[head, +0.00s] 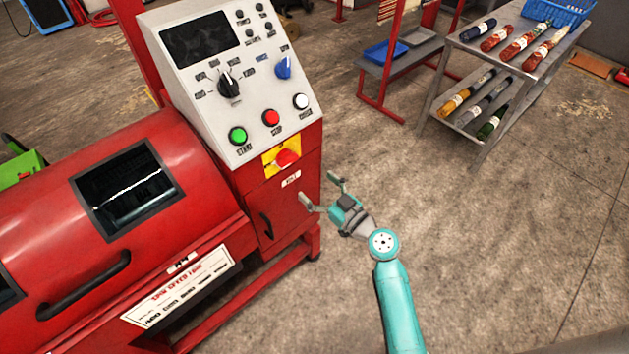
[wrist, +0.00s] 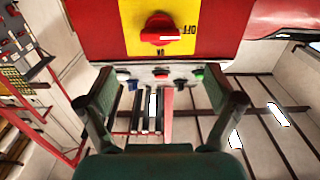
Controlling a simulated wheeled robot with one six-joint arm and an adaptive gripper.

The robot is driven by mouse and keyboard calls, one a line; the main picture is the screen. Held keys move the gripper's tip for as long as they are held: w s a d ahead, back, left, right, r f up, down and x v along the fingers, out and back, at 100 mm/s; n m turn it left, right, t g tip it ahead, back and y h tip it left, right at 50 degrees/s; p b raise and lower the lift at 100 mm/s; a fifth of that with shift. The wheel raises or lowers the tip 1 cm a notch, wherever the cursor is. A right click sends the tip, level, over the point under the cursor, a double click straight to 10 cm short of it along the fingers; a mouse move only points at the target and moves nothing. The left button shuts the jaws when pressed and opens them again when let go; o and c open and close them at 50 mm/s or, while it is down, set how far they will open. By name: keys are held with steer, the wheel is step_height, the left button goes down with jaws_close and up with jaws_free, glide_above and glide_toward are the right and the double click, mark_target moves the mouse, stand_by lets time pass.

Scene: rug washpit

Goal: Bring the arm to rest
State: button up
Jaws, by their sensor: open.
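My gripper (head: 320,190) is open and empty at the end of my teal arm. In the head view it is in front of the red machine's control cabinet, below and right of the red rotary switch (head: 286,158) on its yellow plate. The wrist view shows the open fingers of my gripper (wrist: 170,95) with nothing between them. The red switch (wrist: 160,28) on its yellow plate is beyond the fingertips, near the top of that view. I cannot tell the exact gap between fingertips and cabinet, but no contact shows.
The red machine (head: 180,170) fills the left. Its sloped panel (head: 215,75) carries a green button (head: 238,136), a red button (head: 271,118), a white button (head: 301,101) and knobs. A grey shelf (head: 480,135) with rolled items stands back right. The floor (head: 510,240) to the right is clear.

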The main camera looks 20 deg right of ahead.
steer(key=s+a+f+m+g+h, duration=0.1)
steer(key=s+f+m+h, duration=0.3)
steer(key=s, duration=0.7)
steer(key=s+a+f+g+h, duration=0.15)
steer(key=s+f, duration=0.35)
steer(key=s, duration=0.7)
steer(key=s+r, duration=0.6)
steer(key=s, duration=0.4)
steer(key=s+r, duration=0.5)
steer(key=s, duration=0.4)
steer(key=shift+s+a+r, duration=0.4)
steer(key=shift+s+r, duration=0.25)
steer(key=shift+r, duration=0.1)
steer(key=shift+c, duration=0.3)
